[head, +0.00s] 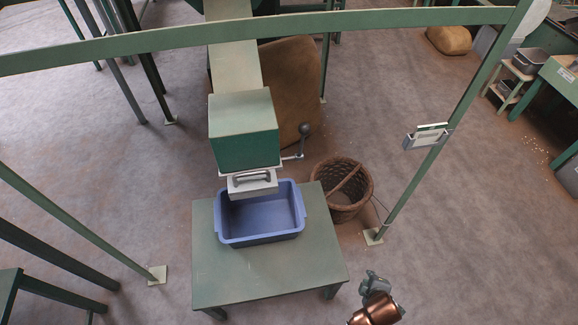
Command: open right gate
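One gate (252,184), a pale plate with a grey handle, sits at the bottom front of a green hopper outlet (244,135). It appears to be down, and nothing is seen coming out. A lever with a dark ball knob (305,130) sticks out to the right of the outlet. A blue bin (238,241) stands under the gate on a green table and looks empty. My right gripper (371,278) is at the bottom right, beyond the table's right edge and well away from the gate. Its fingers are too small to read. My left gripper is out of view.
The green table (325,262) has bare space in front of the bin. A wicker basket (342,207) stands on the floor right of it. A green post (445,148) with a small pale box rises at the right. A brown sack (290,75) leans behind.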

